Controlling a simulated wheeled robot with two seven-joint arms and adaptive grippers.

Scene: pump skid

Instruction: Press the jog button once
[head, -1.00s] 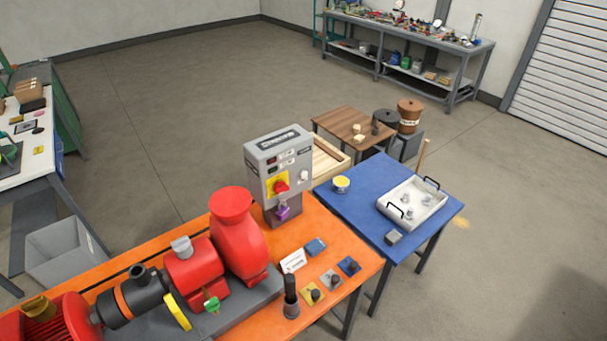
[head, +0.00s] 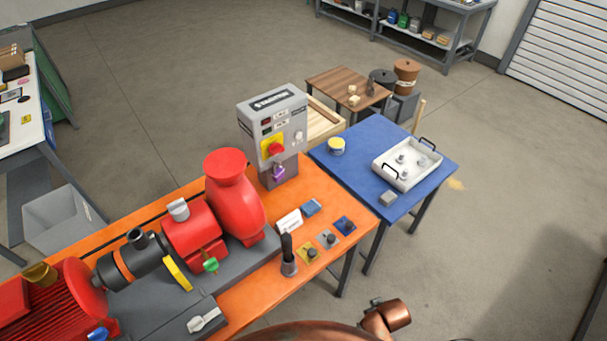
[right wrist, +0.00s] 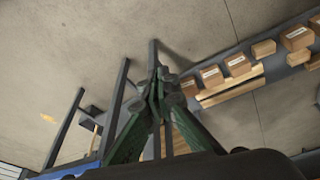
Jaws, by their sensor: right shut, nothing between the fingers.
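A grey control box (head: 274,128) stands upright at the back right end of the orange bench. Its front has a red knob (head: 275,148) on a yellow plate, small dark displays with labels, and a pale round button (head: 298,137) at the right. The labels are too small to read, so I cannot tell which control is the jog button. A purple padlock (head: 279,172) hangs low on the box. My right gripper (right wrist: 160,88) shows in the right wrist view, its green fingers closed together and empty, apart from the box. My left gripper is out of view.
The orange bench (head: 255,288) carries a red pump (head: 233,195), a black upright handle (head: 287,255) and several small coloured plates with knobs. A blue table (head: 350,173) with a white tray (head: 407,180) adjoins it at the right. Floor is clear in front of the blue table.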

